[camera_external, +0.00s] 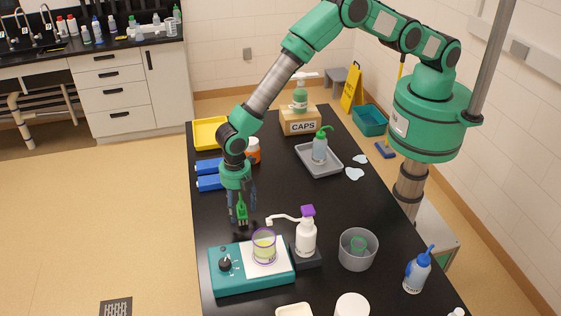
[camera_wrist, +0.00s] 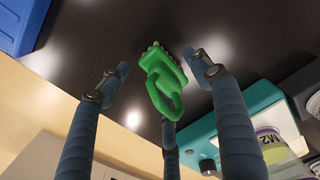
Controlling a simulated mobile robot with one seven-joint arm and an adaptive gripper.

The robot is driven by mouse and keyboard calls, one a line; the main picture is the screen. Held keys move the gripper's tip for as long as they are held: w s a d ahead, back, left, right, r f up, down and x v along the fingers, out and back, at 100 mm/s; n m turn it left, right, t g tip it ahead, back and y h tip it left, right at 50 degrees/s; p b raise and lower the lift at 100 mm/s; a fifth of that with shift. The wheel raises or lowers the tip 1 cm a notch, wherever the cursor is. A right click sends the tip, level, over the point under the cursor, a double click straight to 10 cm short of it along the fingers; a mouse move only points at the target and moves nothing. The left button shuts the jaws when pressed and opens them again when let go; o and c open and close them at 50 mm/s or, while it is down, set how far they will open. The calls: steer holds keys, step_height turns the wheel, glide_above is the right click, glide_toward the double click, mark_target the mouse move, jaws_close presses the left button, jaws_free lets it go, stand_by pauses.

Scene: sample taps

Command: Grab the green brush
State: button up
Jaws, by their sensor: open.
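The green brush (camera_wrist: 161,80) has a looped handle and a dark bristled end. In the wrist view it lies between the fingers of my gripper (camera_wrist: 158,85), with the bristled end farther away and the loop nearer. A gap shows on the left and right between brush and fingertips. In the external view the brush (camera_external: 242,211) shows among the fingers of my gripper (camera_external: 241,208), which points down over the black table. The fingers partly cover it there. My gripper is open, and I cannot tell whether any finger touches the brush.
A teal hotplate (camera_external: 252,281) with a beaker (camera_external: 264,247) stands just in front of my gripper. A white pump bottle (camera_external: 306,238) is to its right. Blue boxes (camera_external: 209,183) and a yellow tray (camera_external: 209,131) lie behind left. The left table edge is close.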

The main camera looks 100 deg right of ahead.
steer(key=shift+f, duration=0.4)
steer(key=shift+c, duration=0.5)
steer(key=c, duration=1.2)
